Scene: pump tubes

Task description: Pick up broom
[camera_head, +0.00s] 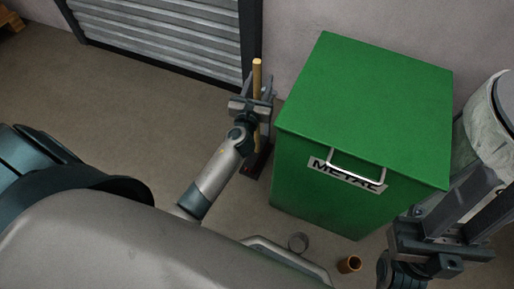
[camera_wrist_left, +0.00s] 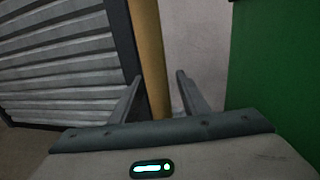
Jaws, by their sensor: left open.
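The broom's tan wooden handle (camera_head: 257,75) stands upright against the wall between the shutter and the green bin. A dark piece at its foot (camera_head: 258,160) may be the broom head, partly hidden by my arm. My left gripper (camera_head: 254,92) is open at the upper handle. In the left wrist view the handle (camera_wrist_left: 148,50) runs down between the two spread fingers (camera_wrist_left: 157,95), nearer the left one. I cannot tell whether either finger touches it. My right gripper (camera_head: 478,205) is at the lower right, its fingers apart and nothing seen between them.
A green bin (camera_head: 375,100) labelled METAL stands close right of the broom. A grey roller shutter (camera_head: 165,30) is to the left. A whitish bin (camera_head: 490,115) is at the right edge.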

